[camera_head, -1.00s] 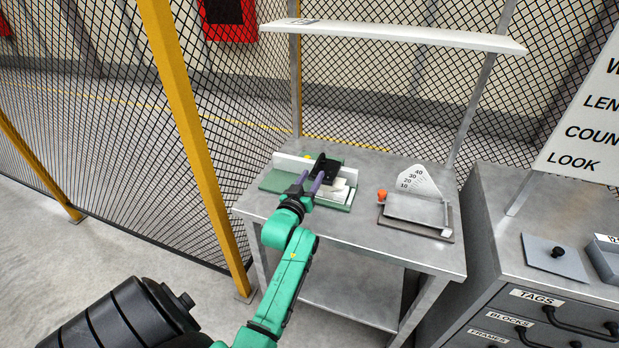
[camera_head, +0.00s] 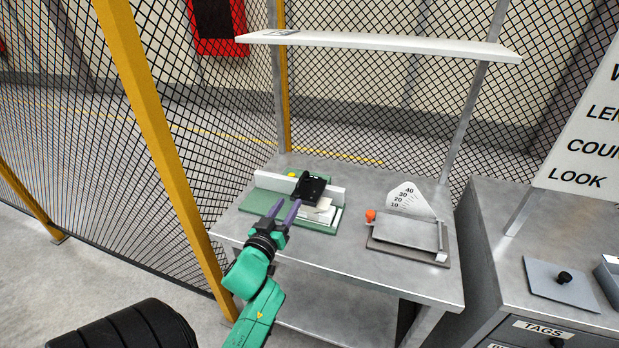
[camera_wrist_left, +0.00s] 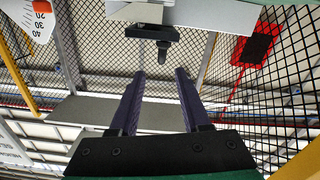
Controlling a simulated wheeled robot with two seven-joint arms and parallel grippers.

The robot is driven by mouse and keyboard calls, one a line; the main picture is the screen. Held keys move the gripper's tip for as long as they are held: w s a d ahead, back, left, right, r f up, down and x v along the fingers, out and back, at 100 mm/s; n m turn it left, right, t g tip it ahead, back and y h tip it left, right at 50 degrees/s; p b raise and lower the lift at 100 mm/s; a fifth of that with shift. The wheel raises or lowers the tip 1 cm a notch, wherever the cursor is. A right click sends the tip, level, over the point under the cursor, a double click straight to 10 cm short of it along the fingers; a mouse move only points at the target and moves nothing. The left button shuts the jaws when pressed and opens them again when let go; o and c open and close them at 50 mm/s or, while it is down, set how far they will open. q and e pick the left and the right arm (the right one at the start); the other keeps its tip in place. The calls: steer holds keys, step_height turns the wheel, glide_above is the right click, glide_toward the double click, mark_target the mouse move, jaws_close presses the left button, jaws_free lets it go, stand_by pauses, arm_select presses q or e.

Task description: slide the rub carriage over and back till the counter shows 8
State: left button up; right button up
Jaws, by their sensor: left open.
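The rub tester has a green base (camera_head: 262,206) with a pale rail (camera_head: 268,181) along its back, and it sits on the left part of a grey bench. Its black carriage (camera_head: 308,187) is near the middle of the rail, above white pieces (camera_head: 319,211). In the left wrist view the carriage (camera_wrist_left: 143,33) has a dark knob (camera_wrist_left: 162,52) pointing at my fingers. My left gripper (camera_head: 285,207) is open and empty. Its purple fingers (camera_wrist_left: 160,74) stop short of the knob, in front of the carriage. No counter digits are readable. My right gripper is not in view.
A tester with a numbered dial (camera_head: 406,197) and an orange knob (camera_head: 371,215) stands to the right on the bench (camera_head: 350,272). A white shelf (camera_head: 390,45) hangs above. A yellow fence post (camera_head: 150,130) is left. A drawer cabinet (camera_head: 545,330) stands at right.

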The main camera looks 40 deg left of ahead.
mark_target(299, 182)
arm_select(q)
steer(key=x, duration=1.1)
steer(key=shift+w+a+r, duration=0.2)
steer(key=shift+r, duration=0.1)
steer(key=shift+w+a+r, duration=0.1)
steer(key=shift+w, duration=0.1)
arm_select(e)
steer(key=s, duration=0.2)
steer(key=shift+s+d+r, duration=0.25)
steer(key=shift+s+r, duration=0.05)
arm_select(q)
jaws_close()
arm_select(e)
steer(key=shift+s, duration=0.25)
